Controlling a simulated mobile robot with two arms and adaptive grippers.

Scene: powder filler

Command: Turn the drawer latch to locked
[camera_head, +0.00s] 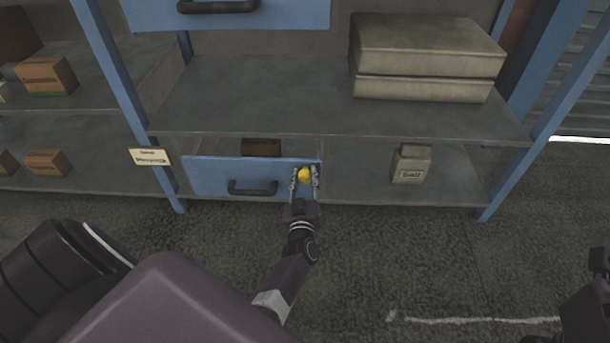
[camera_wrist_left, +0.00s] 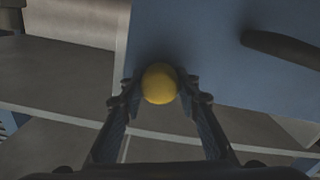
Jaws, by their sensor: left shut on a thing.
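The blue drawer (camera_head: 215,175) is on the lower shelf in the head view, with a dark handle (camera_head: 252,187) on its front. The yellow latch knob (camera_head: 304,175) is at the right end of the drawer front. My left gripper (camera_head: 304,183) is shut on the knob, a finger on each side. The left wrist view shows the round yellow knob (camera_wrist_left: 159,83) between the fingers, with the blue drawer front (camera_wrist_left: 215,40) behind it and the dark handle (camera_wrist_left: 285,48) to the right. The latch's position is not readable. Part of my right arm (camera_head: 590,300) shows at the right edge; its fingers are unclear.
A small labelled box (camera_head: 411,164) stands on the lower shelf right of the drawer. Large stacked boxes (camera_head: 428,58) rest on the shelf above. Blue posts (camera_head: 550,110) frame the shelving. A label card (camera_head: 150,157) is at the left post. Floor in front is clear.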

